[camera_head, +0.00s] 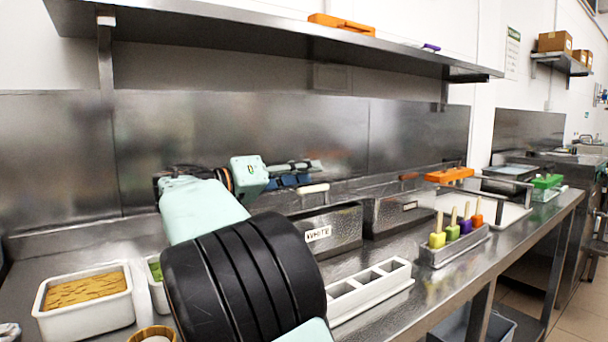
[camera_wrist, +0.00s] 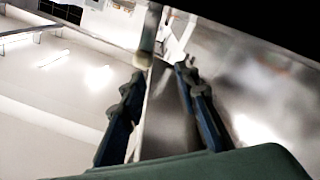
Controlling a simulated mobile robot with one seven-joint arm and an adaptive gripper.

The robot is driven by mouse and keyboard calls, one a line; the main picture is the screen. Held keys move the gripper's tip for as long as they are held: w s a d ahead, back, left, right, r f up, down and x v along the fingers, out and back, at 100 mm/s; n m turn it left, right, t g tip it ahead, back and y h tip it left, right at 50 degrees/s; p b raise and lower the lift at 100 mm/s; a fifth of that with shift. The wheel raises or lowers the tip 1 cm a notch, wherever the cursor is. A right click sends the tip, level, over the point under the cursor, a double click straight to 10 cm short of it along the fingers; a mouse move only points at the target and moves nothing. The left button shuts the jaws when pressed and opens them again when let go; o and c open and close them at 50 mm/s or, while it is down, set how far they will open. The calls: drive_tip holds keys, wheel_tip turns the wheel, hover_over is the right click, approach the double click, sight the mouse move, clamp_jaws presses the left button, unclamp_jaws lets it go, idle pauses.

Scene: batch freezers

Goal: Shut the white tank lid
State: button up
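The white tank (camera_head: 318,238) is a steel box with a "WHITE" label on its front, on the counter in the middle of the head view. A pale handle (camera_head: 314,189) shows above its front edge. How far its lid is raised is hard to tell, as my arm hides the left part. My gripper (camera_head: 290,181) is over the back of the tank, its blue fingers behind the handle. In the wrist view my gripper (camera_wrist: 160,85) has its fingers apart, with a grey metal strip between them and a pale rounded end (camera_wrist: 143,60) beyond. Contact cannot be told.
A second steel tank (camera_head: 395,212) stands right of it. In front are a white divided tray (camera_head: 372,290) and a steel holder with coloured popsicles (camera_head: 455,252). A white tub of tan food (camera_head: 85,296) is at left. A steel shelf (camera_head: 270,45) hangs above; a backsplash (camera_head: 230,135) stands behind.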

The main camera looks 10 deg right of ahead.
drive_tip(key=v, duration=1.2)
drive_tip(key=shift+s+f, duration=0.1)
drive_tip(key=shift+s, duration=0.05)
